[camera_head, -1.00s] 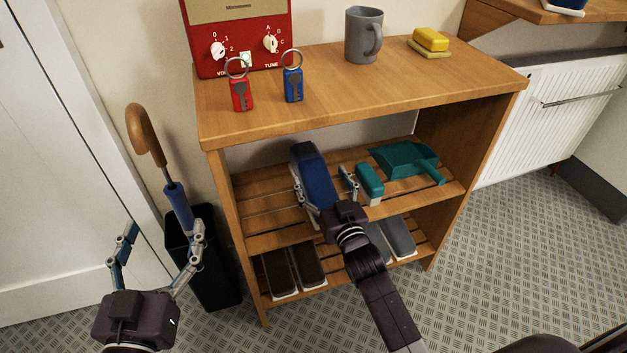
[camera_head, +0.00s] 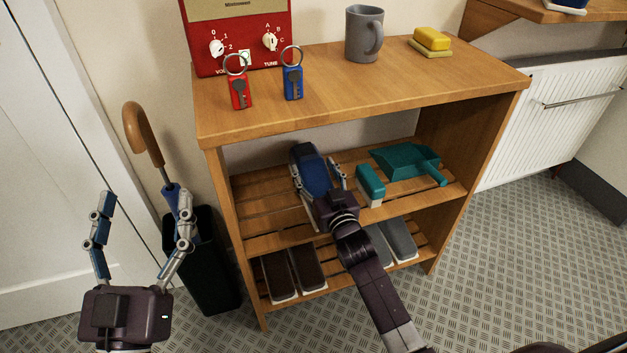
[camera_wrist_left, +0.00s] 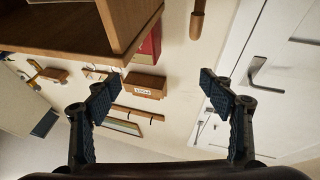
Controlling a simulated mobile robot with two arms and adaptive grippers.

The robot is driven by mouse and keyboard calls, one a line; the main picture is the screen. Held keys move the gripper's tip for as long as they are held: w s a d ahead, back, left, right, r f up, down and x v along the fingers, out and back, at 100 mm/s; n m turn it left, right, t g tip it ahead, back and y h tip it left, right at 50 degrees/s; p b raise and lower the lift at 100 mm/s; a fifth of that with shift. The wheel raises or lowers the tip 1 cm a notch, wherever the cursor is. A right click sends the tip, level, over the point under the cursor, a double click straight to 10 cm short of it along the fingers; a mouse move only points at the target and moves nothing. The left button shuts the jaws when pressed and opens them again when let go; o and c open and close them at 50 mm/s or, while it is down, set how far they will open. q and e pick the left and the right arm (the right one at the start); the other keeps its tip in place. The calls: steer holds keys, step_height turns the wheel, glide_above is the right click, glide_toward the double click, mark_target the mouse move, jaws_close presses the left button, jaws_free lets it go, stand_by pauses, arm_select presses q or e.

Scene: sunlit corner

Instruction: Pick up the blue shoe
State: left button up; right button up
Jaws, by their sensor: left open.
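The blue shoe (camera_head: 312,170) lies on the upper slatted shelf inside the wooden unit, its toe towards the back. My right gripper (camera_head: 320,180) reaches in from the front, one finger on each side of the shoe. Whether both fingers press on it I cannot tell. The near end of the shoe is hidden behind the gripper. My left gripper (camera_head: 143,200) is open and empty, left of the unit in front of the umbrella. Its fingers also show in the left wrist view (camera_wrist_left: 160,85), with nothing between them.
A teal brush (camera_head: 370,182) and teal dustpan (camera_head: 407,160) lie right of the shoe. Brown shoes (camera_head: 293,270) and grey shoes (camera_head: 392,240) sit on the lower shelf. An umbrella (camera_head: 144,135) stands in a dark bin (camera_head: 212,275). The unit's top (camera_head: 350,85) overhangs the shelf.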

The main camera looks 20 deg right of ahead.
steer(key=c, duration=0.7)
steer(key=shift+c, duration=0.8)
steer(key=shift+r, duration=0.2)
